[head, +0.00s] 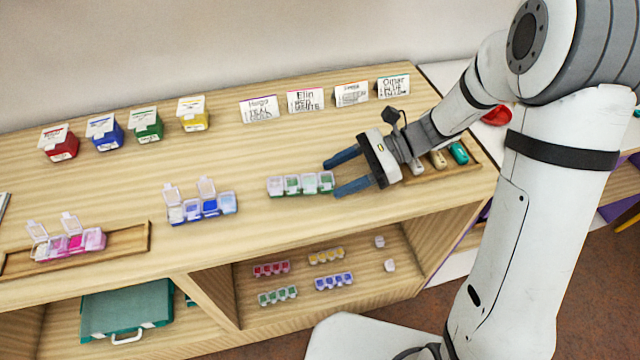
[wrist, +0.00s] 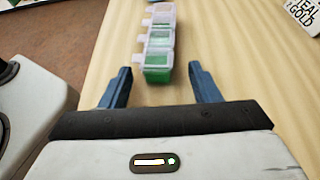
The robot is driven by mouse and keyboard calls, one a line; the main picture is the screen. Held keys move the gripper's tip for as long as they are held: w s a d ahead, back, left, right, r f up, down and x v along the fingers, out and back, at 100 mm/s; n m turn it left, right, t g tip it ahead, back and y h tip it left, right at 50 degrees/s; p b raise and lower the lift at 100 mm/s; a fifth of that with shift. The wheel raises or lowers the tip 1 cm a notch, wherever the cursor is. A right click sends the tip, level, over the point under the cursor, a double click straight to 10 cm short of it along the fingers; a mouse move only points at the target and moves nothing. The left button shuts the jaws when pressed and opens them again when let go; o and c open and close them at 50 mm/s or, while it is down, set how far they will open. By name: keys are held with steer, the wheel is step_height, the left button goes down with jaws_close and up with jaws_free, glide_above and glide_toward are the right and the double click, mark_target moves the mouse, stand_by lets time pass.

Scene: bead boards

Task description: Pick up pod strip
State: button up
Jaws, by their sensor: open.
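A pod strip with green contents (head: 300,184) lies on the wooden table top, its clear lids closed. My gripper (head: 335,176) is open, with its blue fingers at the right end of this strip. In the wrist view the green strip (wrist: 158,45) runs away from my gripper (wrist: 163,88), its near end just ahead of the fingertips and roughly midway between them. The fingers do not appear to touch it. A blue pod strip (head: 202,206) with two lids up lies to the left. A pink pod strip (head: 70,243) with two lids up sits on a wooden tray (head: 128,243).
Red (head: 59,142), blue (head: 104,131), green (head: 146,125) and yellow (head: 193,113) boxes stand at the back, with name cards (head: 305,100) to their right. Under my arm is a tray (head: 474,153) of small items. More strips (head: 334,282) lie on the lower shelf.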

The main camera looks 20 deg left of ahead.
steer(key=shift+s+a+f, duration=0.2)
steer(key=shift+a+f, duration=0.05)
steer(key=shift+a, duration=0.15)
steer(key=c, duration=1)
